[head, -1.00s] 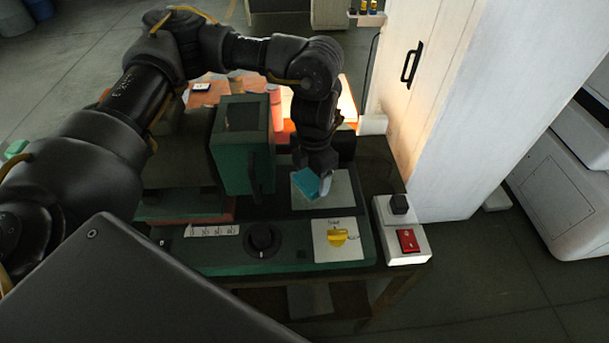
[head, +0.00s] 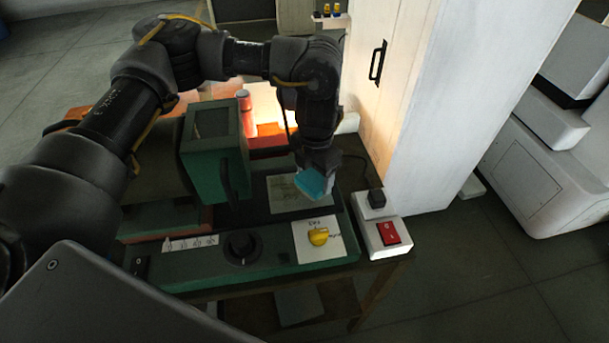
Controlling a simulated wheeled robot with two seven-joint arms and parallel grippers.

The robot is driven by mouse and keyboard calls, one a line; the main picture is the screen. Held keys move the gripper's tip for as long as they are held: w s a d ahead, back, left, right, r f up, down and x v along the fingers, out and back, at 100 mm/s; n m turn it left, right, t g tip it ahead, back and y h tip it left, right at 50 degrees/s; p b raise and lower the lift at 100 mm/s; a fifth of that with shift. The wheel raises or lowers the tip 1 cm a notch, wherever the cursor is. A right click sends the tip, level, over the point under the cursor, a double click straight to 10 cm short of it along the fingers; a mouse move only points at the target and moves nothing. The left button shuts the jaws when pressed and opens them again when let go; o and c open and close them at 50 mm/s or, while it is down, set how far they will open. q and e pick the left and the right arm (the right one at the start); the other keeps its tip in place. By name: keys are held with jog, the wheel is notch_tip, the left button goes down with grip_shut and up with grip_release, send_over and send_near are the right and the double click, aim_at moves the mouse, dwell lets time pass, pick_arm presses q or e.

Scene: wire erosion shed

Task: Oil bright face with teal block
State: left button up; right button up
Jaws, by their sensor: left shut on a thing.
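A teal block (head: 312,184) is held in my left gripper (head: 318,170), which comes down from the arm above the green machine. My left gripper is shut on the block. Below and just left of the block lies a pale flat plate (head: 284,200) on the machine's dark bed; it looks like the bright face. The block overlaps the plate's right part in the view; I cannot tell whether they touch. My right gripper is not in view.
A green upright housing (head: 212,150) stands left of the plate. In front are a black knob (head: 243,247), a yellow knob (head: 318,236) on a white label, and a white box with a red switch (head: 389,233). A white cabinet (head: 440,110) rises at the right. A red cylinder (head: 246,115) stands behind.

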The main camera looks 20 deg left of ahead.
pick_arm(q)
jog(key=shift+w+d, duration=0.1)
jog(key=shift+w+d+b, duration=0.2)
jog(key=shift+w+d, duration=0.25)
jog(key=shift+d, duration=0.3)
jog(key=shift+w+d+b, duration=0.15)
jog(key=shift+w+d, duration=0.25)
jog(key=shift+d, duration=0.3)
jog(key=shift+s+d+p, duration=0.35)
jog(key=shift+s+d, duration=0.15)
jog(key=shift+s, duration=0.25)
jog(key=shift+s+a+f+p, duration=0.1)
jog(key=shift+s+a, duration=0.25)
jog(key=shift+a, duration=0.2)
jog(key=shift+s+a+r+p, duration=0.1)
jog(key=shift+s+a, duration=0.2)
jog(key=shift+a, duration=0.2)
jog(key=shift+s+a+f+p, duration=0.1)
jog(key=shift+s+a, duration=0.25)
jog(key=shift+a, duration=0.2)
jog(key=shift+s+a+p, duration=0.25)
jog(key=shift+s+a, duration=0.2)
jog(key=shift+a, duration=0.3)
jog(key=shift+s+a+p, duration=0.2)
jog(key=shift+s+a, duration=0.25)
jog(key=shift+a, duration=0.3)
